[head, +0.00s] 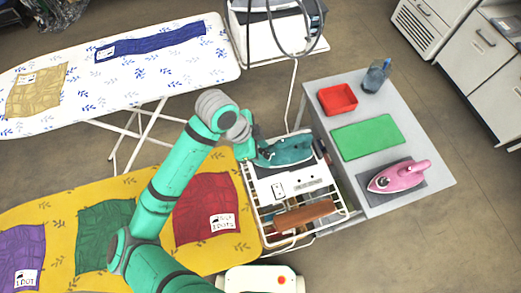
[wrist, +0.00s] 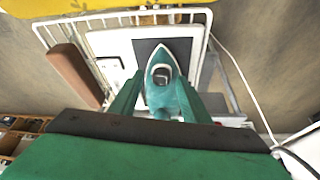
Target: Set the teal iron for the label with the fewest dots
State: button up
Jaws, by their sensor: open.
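The teal iron (head: 288,150) rests on a dark pad on a white station at the end of the yellow ironing board (head: 255,235). In the wrist view the teal iron (wrist: 165,75) lies between the fingers of my gripper (wrist: 160,88), which is open. In the head view my gripper (head: 256,148) is at the iron's left end; contact cannot be told. The purple cloth (head: 20,250) has a label (head: 26,279) that seems to read 1 DOT. The red cloth (head: 200,205) has a label (head: 223,222) ending in DOTS, its number unclear. My arm partly covers the green cloth (head: 95,235).
A brown block (head: 303,215) lies on the wire rack beside the station. The grey cabinet top (head: 405,110) holds a pink iron (head: 395,177), green mat (head: 368,136), red tray (head: 338,98) and spray bottle (head: 376,76). A white board (head: 150,75) with cloths stands behind.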

jog(key=shift+a, duration=0.1)
jog(key=c, duration=1.1)
jog(key=shift+o, duration=0.2)
jog(key=shift+a, duration=0.15)
jog(key=shift+w+m, duration=0.1)
jog(key=shift+m, duration=0.2)
jog(key=m+g, duration=0.1)
jog(key=m, duration=0.2)
jog(key=shift+w, duration=0.2)
jog(key=shift+w+d+m+g+y, duration=0.15)
jog(key=shift+m+g, duration=0.25)
jog(key=shift+m, duration=0.4)
jog(key=shift+s+d+m+g+y, duration=0.15)
jog(key=shift+m+g, duration=0.25)
jog(key=shift+m, duration=0.4)
jog(key=shift+w+a, duration=0.1)
jog(key=o, duration=1.1)
jog(key=shift+c, duration=0.2)
